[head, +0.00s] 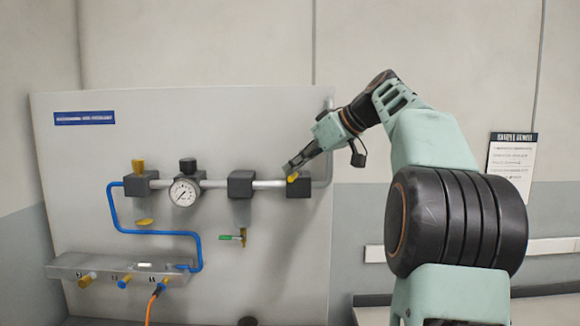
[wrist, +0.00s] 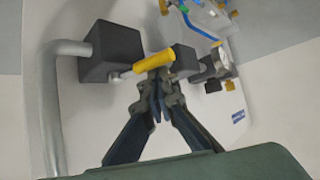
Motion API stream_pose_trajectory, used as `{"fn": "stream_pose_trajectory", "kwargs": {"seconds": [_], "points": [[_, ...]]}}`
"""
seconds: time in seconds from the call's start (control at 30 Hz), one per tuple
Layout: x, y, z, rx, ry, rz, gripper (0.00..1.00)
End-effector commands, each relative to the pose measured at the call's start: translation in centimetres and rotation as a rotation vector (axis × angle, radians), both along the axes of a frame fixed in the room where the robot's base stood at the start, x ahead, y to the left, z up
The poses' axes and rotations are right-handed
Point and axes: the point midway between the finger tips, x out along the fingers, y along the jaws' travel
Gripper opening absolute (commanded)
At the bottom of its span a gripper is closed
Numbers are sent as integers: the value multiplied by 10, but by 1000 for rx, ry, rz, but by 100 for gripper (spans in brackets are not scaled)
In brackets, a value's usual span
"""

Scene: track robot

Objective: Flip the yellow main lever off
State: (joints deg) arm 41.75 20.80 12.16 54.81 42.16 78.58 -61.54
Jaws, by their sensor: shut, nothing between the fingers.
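The yellow lever (head: 293,178) is at the dark valve block (head: 303,190) at the right end of the metal pipe. In the wrist view the yellow lever (wrist: 155,62) sticks out across the picture beside the large dark block (wrist: 112,52). My gripper (head: 289,169) is at this lever, coming in from the upper right. In the wrist view my gripper (wrist: 160,77) has its fingers shut together, with the tips overlapping the lever's lower edge. Nothing is held between them. I cannot tell whether the tips touch the lever. They partly hide it in the head view.
A gauge (head: 184,192), a middle block (head: 240,184) and a left block with a yellow knob (head: 138,166) share the pipe. A green-handled valve (head: 230,237) sits below. A blue hose (head: 112,210) runs to a grey manifold (head: 100,268). A grey pipe bend (head: 328,150) stands close right.

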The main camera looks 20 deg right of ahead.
Motion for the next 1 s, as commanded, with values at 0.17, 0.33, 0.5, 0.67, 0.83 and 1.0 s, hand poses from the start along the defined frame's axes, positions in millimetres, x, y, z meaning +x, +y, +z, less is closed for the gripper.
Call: {"fn": "stream_pose_trajectory", "kwargs": {"seconds": [0.17, 0.33, 0.5, 0.67, 0.83, 1.0], "points": [[-2, 1, -2, 0, 1, -1, 0], [-9, 3, -3, 0, 1, -2, 0], [-15, 6, -2, 0, 1, -1, 0], [-15, 6, -1, 1, 2, -1, 0], [-15, 6, 0, 0, 1, -1, 0], [-14, 7, 2, 0, 1, -1, 0]]}}
